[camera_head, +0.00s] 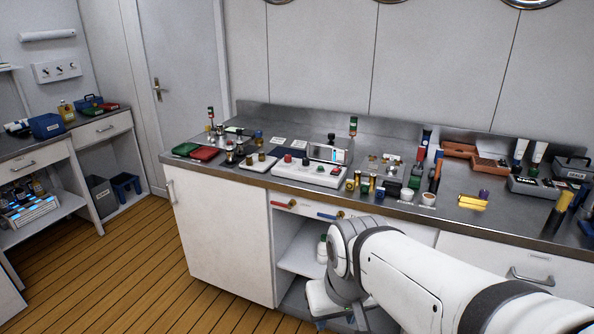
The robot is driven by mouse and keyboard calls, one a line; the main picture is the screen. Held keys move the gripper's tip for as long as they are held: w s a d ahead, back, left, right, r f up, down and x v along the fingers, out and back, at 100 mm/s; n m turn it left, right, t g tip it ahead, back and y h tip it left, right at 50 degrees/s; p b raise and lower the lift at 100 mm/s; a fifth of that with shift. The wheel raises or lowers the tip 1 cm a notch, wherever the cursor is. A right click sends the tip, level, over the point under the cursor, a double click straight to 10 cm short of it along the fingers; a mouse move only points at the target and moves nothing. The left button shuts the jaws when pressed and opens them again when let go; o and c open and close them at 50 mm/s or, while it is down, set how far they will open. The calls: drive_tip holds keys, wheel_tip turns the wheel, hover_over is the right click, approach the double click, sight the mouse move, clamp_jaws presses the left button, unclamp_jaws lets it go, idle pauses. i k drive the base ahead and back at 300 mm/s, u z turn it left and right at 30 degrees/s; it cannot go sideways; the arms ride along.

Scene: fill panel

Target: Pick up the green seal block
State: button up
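Several green things stand on the steel counter (235,168), and I cannot tell for certain which is the green seal block. A flat green block (185,149) lies at the counter's left end beside a flat red one (204,154). A small dark green block (415,181) stands among small items right of the middle. Green also tops a small post (353,121) at the back. My gripper (338,318) is low at the bottom centre, in front of the cabinet's open shelves and below the counter top. It is apart from all the green things. Its fingers are too unclear to read.
A white panel with knobs (309,171) and several small bottles and cylinders crowd the counter's middle. Yellow cylinders (472,202) and orange-brown trays (490,167) are at right. My arm crosses in front of the lower cabinet. Wooden floor (140,270) is free at left.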

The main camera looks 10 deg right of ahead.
sight(365, 187)
drive_tip(key=u, duration=0.05)
drive_tip(key=i, duration=1.45)
drive_tip(key=z, duration=0.7)
